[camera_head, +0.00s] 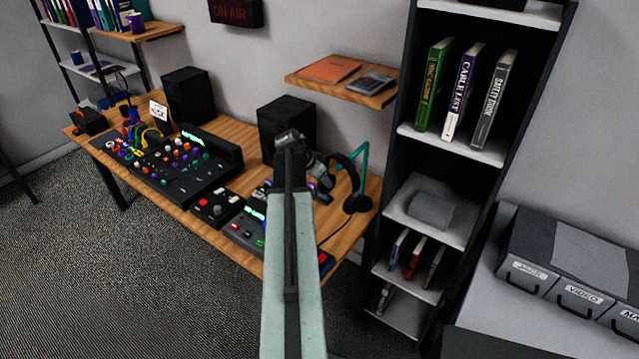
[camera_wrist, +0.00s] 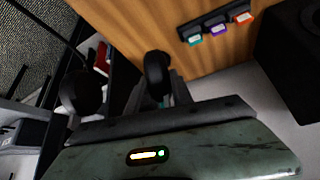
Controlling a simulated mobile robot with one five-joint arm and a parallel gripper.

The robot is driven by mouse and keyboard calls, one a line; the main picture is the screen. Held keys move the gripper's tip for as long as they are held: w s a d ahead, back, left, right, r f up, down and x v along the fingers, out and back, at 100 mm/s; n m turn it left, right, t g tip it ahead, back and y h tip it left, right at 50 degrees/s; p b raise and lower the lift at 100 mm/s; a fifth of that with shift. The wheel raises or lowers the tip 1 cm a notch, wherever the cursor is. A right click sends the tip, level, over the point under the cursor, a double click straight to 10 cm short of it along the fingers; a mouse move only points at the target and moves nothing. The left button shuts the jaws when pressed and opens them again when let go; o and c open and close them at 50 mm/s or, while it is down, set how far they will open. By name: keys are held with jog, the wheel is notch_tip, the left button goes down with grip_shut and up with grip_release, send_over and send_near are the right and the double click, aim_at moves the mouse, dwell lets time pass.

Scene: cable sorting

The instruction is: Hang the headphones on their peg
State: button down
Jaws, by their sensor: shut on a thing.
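The black headphones (camera_head: 356,201) are at the right end of the desk, with the curved band and a round ear cup showing right of my gripper. In the wrist view two dark round cups show, one at the left (camera_wrist: 80,92) and one near the middle (camera_wrist: 157,72). My gripper (camera_head: 322,180) is shut on the headphones; its fingertips are mostly hidden by my arm and the cups. A teal stand with a bent arm (camera_head: 364,160), likely the peg, rises right beside the headphones. I cannot tell whether the band touches it.
A black speaker (camera_head: 287,122) stands behind my arm. A mixer (camera_head: 185,165) and small control boxes (camera_head: 215,205) cover the desk. A dark shelf unit (camera_head: 400,120) stands close on the right. A wall shelf (camera_head: 345,88) with a notebook hangs above.

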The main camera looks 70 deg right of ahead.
jog(key=shift+s+d, duration=0.1)
jog(key=shift+d, duration=0.55)
jog(key=shift+b+x, duration=1.15)
jog(key=shift+x, duration=0.15)
jog(key=shift+a+f, duration=0.1)
jog(key=shift+a, duration=0.05)
jog(key=c, duration=1)
grip_release()
jog(key=shift+f, duration=0.15)
jog(key=shift+c, duration=0.2)
jog(key=p+v, duration=0.6)
jog(key=v, duration=0.2)
jog(key=shift+p, duration=0.35)
